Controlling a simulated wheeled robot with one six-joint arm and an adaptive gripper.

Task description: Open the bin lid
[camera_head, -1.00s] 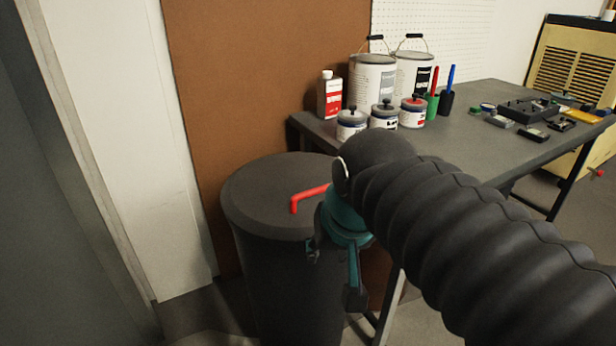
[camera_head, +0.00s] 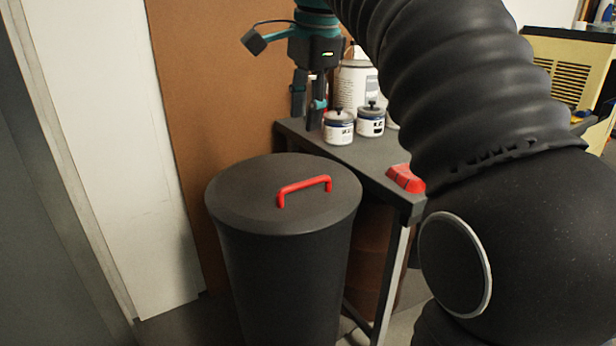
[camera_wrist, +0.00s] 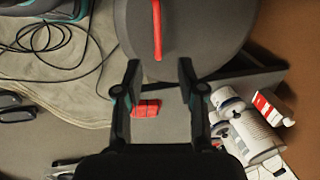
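A black round bin (camera_head: 285,275) stands on the floor, with its dark lid (camera_head: 240,200) lying closed on top. A red handle (camera_head: 304,190) arches over the lid's middle; it also shows at the top of the wrist view (camera_wrist: 157,30). My gripper (camera_head: 306,122) points down above and behind the bin, near the table's left end, apart from the handle. In the wrist view my gripper (camera_wrist: 160,66) has its two fingers spread with nothing between them, and the lid (camera_wrist: 200,30) lies beyond the fingertips.
A dark table (camera_head: 375,170) stands right of the bin, with a red object (camera_head: 405,178) on its near corner. Small jars (camera_head: 338,127) and paint cans (camera_head: 356,85) stand on it. A brown board (camera_head: 215,100) is behind. A cable (camera_wrist: 50,50) shows in the wrist view.

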